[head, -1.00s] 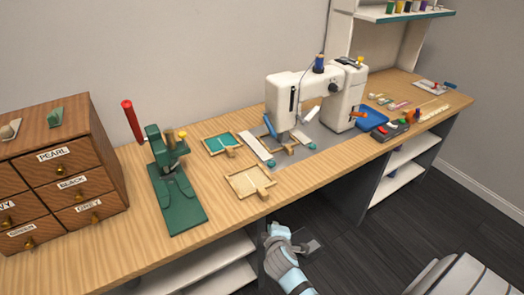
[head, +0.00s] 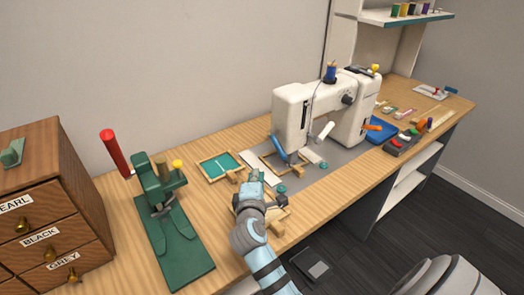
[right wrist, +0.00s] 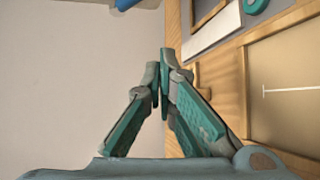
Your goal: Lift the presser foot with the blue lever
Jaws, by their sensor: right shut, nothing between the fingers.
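The white sewing machine (head: 352,112) stands on the workbench in the head view. Its blue lever (head: 279,147) slants down at the near left side of the machine's head. The presser foot is too small and shaded to make out. My right gripper (head: 256,176) is over the bench, left of and nearer than the lever, and apart from it. In the right wrist view its fingertips (right wrist: 161,62) meet with nothing between them. A blue end (right wrist: 130,4), likely the lever, shows at that view's top edge. My left gripper is out of view.
A teal-filled wooden frame (head: 220,165) lies left of my gripper. A cream-filled frame (right wrist: 285,90) lies below it, partly hidden by my arm in the head view. A green press with a red handle (head: 115,152) and wooden drawers (head: 40,215) stand left. A blue tray (head: 381,131) is right.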

